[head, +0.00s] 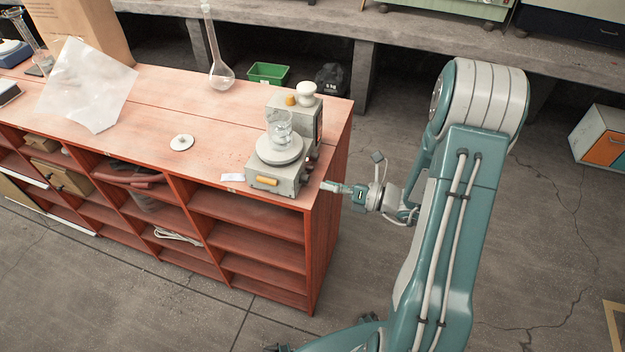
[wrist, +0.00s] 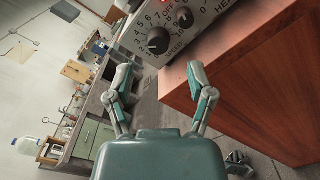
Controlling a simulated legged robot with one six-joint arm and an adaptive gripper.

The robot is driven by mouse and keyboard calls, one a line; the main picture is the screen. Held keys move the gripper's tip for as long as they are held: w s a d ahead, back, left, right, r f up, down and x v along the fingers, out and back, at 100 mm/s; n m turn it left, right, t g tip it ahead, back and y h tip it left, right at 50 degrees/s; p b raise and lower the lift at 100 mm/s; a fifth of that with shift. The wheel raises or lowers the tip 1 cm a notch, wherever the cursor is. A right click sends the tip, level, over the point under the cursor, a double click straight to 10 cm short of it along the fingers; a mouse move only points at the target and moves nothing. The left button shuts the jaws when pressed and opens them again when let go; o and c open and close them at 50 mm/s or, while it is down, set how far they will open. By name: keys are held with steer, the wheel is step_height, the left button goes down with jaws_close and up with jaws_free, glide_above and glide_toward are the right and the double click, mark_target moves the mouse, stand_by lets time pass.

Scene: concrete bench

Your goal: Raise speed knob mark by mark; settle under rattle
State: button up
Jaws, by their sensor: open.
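The pointer mark is too small to read surely. A second knob (wrist: 185,17), beside the word HEAT, sits to its upper right. My gripper (wrist: 161,72) is open and empty, its fingertips either side of the speed knob in the picture and apparently short of it. It also shows in the head view (head: 327,186), off the bench's right end.
The wooden bench (head: 215,128) holds a flask (head: 221,74), a white disc (head: 182,142) and a clear sheet (head: 88,85). The bench's side panel (wrist: 245,95) lies close to my right finger in the wrist view.

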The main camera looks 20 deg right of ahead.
mark_target(305, 179)
steer(key=shift+x, duration=2.4)
jaws_close()
